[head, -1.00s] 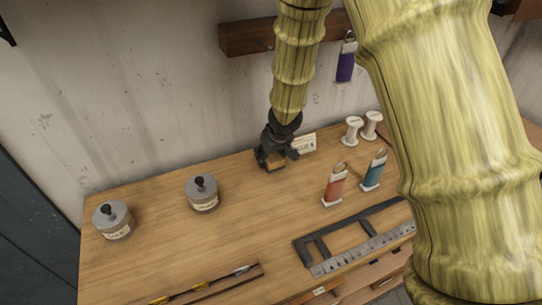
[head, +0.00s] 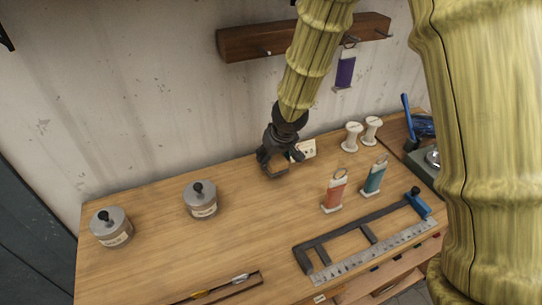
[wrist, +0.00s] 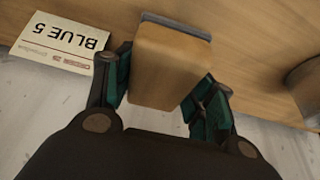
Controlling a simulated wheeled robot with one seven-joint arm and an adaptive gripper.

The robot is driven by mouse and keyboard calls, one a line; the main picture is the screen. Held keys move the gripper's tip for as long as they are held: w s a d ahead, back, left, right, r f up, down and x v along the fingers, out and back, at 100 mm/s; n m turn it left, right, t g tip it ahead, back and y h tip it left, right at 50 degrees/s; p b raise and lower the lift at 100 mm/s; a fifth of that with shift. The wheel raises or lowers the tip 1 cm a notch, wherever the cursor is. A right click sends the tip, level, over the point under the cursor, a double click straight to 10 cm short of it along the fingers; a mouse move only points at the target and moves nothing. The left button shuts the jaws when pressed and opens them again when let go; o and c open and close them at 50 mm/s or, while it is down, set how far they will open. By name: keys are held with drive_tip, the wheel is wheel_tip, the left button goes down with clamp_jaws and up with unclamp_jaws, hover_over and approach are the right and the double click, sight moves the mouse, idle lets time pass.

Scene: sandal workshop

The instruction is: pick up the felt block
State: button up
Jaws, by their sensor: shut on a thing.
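The felt block (wrist: 172,65) is a tan wooden block with a grey layer along its far edge in the wrist view. My gripper (wrist: 162,90) is shut on it, with the green finger pads at its two sides. In the head view my gripper (head: 277,163) is over the back of the workbench, and the block (head: 277,173) shows small and partly hidden between the fingers. I cannot tell whether the block touches the bench top.
A "BLUE 5" card (wrist: 60,42) stands close beside my gripper. Two lidded jars (head: 201,200) are to the left. Two white spools (head: 352,136), red and teal tagged pieces (head: 335,190) and a metal ruler (head: 370,255) are to the right.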

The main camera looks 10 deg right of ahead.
drive_tip(key=s+b, duration=0.1)
drive_tip(key=s, duration=0.3)
drive_tip(key=s+d+b, duration=0.1)
drive_tip(key=s, duration=0.3)
drive_tip(key=s+d+r+b, duration=0.1)
drive_tip(key=s, duration=0.4)
drive_tip(key=shift+r+b, duration=0.1)
drive_tip(key=shift+b, duration=0.3)
drive_tip(key=o, duration=0.5)
drive_tip(key=shift+c, duration=0.2)
drive_tip(key=c, duration=0.3)
drive_tip(key=shift+s+d, duration=0.1)
drive_tip(key=shift+d, duration=0.05)
